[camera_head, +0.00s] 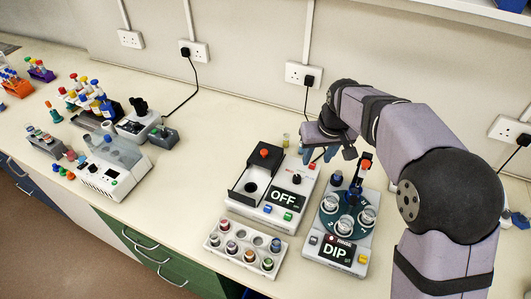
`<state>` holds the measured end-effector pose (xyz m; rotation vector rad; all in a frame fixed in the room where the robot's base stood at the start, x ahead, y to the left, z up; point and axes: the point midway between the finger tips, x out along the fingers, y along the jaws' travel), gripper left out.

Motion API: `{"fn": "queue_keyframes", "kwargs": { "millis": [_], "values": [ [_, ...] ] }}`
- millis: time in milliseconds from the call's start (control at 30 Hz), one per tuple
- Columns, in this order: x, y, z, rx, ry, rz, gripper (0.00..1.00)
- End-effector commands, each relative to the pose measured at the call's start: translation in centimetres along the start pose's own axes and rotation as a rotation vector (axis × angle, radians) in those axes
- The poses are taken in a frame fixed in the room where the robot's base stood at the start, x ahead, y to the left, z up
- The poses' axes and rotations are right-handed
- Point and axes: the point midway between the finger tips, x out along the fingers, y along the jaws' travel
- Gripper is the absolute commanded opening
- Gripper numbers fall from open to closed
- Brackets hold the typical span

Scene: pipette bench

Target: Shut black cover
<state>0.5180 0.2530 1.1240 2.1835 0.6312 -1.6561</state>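The black cover (265,154) with an orange-red knob is at the back of a white device (264,211) that shows "OFF". In front of it, a black-walled bay (235,192) with a round dark well (250,187) is uncovered. The cover seems slid back from the well. My gripper (320,156) is behind and to the right of this device, pointing down, apart from the cover. Its two bluish fingertips look spread, with nothing visible between them. My wrist partly hides the area around it.
A carousel device (338,250) showing "DIP", with glass jars and an upright orange-topped part, stands close on the right. A rack of vials (243,246) stands in front. A small vial (286,140) stands behind. Free bench lies left of the device.

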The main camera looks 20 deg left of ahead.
Motion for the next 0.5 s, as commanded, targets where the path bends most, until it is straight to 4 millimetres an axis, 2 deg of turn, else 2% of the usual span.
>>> {"fn": "queue_keyframes", "kwargs": {
  "millis": [33, 200, 333, 500],
  "values": [
    [1.2, -2.1, -1.8, -0.043, 0.019, -0.012, 0.39],
    [2.5, -7.7, -5.9, -0.145, 0.074, -0.044, 0.39],
    [3.0, -10.5, -7.6, -0.192, 0.101, -0.060, 0.39],
    [3.2, -12.0, -8.4, -0.216, 0.115, -0.069, 0.39]
  ]
}}
